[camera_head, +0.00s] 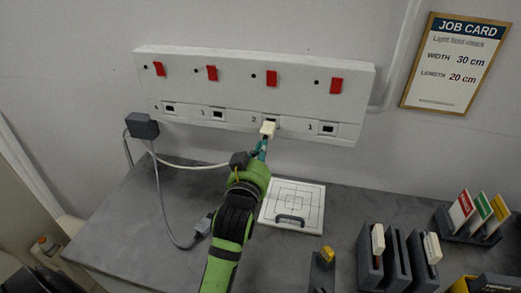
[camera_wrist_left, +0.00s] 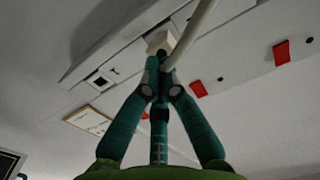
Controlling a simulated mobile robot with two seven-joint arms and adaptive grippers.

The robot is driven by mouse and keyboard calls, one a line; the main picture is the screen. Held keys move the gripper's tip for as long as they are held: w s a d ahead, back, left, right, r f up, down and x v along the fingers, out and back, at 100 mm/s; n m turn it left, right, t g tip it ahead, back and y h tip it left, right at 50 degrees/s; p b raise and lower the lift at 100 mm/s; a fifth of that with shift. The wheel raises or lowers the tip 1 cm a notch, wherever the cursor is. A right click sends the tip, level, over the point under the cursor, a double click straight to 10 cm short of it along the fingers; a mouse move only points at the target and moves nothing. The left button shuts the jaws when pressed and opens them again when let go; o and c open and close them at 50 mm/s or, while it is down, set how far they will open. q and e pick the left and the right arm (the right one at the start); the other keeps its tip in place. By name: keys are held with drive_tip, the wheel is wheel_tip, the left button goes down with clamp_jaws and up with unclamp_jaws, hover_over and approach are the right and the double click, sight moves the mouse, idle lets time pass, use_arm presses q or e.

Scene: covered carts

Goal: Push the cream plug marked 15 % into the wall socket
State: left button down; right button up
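A cream plug (camera_head: 268,129) is held at the second socket from the right, numbered 2, on the white wall panel (camera_head: 240,86). It covers the lower part of that socket's dark opening (camera_head: 272,120); I cannot tell how deep it sits. No 15 % mark is legible on it. My left gripper (camera_head: 264,146) is below the plug with its fingers closed on it. In the left wrist view the teal fingers (camera_wrist_left: 158,68) meet at the plug (camera_wrist_left: 160,42), and a pale cable passes beside it. My right gripper is not in view.
Red switches (camera_head: 271,78) sit above the sockets. A dark grey plug (camera_head: 142,126) hangs at the panel's left end, its cable on the grey worktop (camera_head: 130,205). A white board with a handle (camera_head: 293,205) lies right of my arm. Dark holders (camera_head: 370,270) and cards (camera_head: 481,207) stand at right.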

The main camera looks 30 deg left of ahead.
use_arm(q)
drive_tip(key=shift+w+a, duration=0.1)
drive_tip(key=shift+w, duration=0.3)
idle(0.5)
drive_tip(key=shift+s, duration=0.1)
wheel_tip(320, 180, up, 10)
drive_tip(key=s+p, duration=0.1)
drive_tip(key=s, duration=0.1)
drive_tip(key=shift+d+p, duration=0.3)
idle(0.4)
drive_tip(key=shift+s, duration=0.15)
